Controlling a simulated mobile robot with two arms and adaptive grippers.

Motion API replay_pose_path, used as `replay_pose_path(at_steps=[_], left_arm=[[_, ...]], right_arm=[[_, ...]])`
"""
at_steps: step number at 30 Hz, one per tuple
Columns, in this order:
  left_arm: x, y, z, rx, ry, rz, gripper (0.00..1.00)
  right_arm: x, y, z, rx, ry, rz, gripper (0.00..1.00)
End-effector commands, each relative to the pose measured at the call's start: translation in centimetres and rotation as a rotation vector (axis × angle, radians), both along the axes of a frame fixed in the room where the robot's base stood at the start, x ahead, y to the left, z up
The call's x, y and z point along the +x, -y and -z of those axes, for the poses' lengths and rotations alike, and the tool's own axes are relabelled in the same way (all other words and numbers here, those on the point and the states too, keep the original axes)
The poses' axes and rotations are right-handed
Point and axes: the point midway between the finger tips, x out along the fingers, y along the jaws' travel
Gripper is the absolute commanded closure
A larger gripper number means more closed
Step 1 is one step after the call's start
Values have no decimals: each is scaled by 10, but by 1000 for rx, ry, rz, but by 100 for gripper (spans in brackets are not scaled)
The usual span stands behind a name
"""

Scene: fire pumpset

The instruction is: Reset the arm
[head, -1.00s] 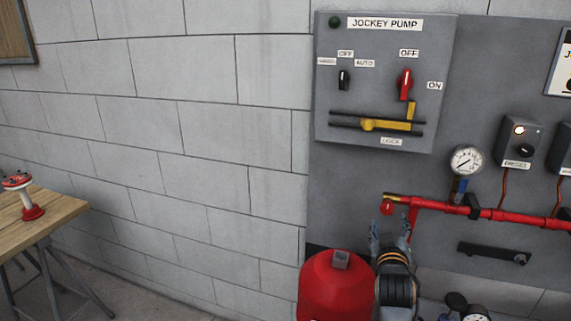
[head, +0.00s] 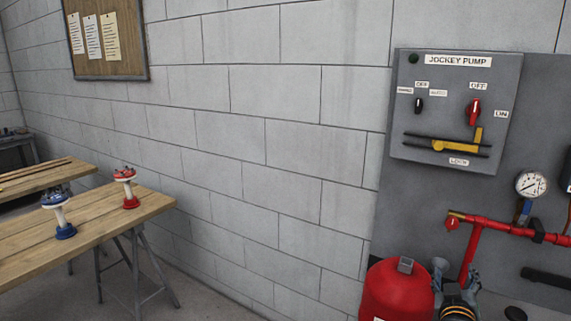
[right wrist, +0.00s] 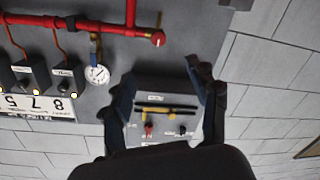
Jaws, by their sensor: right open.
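My right gripper (head: 456,276) shows at the bottom right of the head view, fingers pointing up and spread apart. It is open with nothing between the fingers, in front of the grey wall panel and just right of a red tank (head: 394,291). In the right wrist view the same gripper (right wrist: 160,84) is open, and the jockey pump box (right wrist: 165,95) appears upside down beyond its fingers. In the head view that box (head: 400,110) has a black knob, a red switch turned upright and a yellow lock bar. My left gripper is not in view.
A wooden table (head: 100,232) on the left holds a blue-based stand (head: 62,216) and a red-based stand (head: 128,188). A red pipe (head: 500,228) with a gauge (head: 531,184) crosses the panel. Bare block wall and open floor lie between table and panel.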

Motion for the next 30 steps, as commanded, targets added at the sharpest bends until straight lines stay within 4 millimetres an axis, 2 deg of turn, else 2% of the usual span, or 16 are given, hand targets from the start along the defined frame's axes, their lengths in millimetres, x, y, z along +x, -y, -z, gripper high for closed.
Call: replay_pose_path(at_steps=[8,14,17,20,24,30], left_arm=[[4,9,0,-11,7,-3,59],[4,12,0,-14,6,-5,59],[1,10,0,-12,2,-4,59],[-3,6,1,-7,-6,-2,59],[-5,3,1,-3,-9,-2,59],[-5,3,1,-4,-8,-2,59]], right_arm=[[-31,-17,41,70,-123,-34,40],[-70,-42,84,155,-266,-77,40],[-99,-60,110,208,-363,-103,40],[-138,-84,138,272,-487,-135,40],[-203,-120,172,362,-679,-178,40],[-274,-154,196,447,-879,-215,40]])
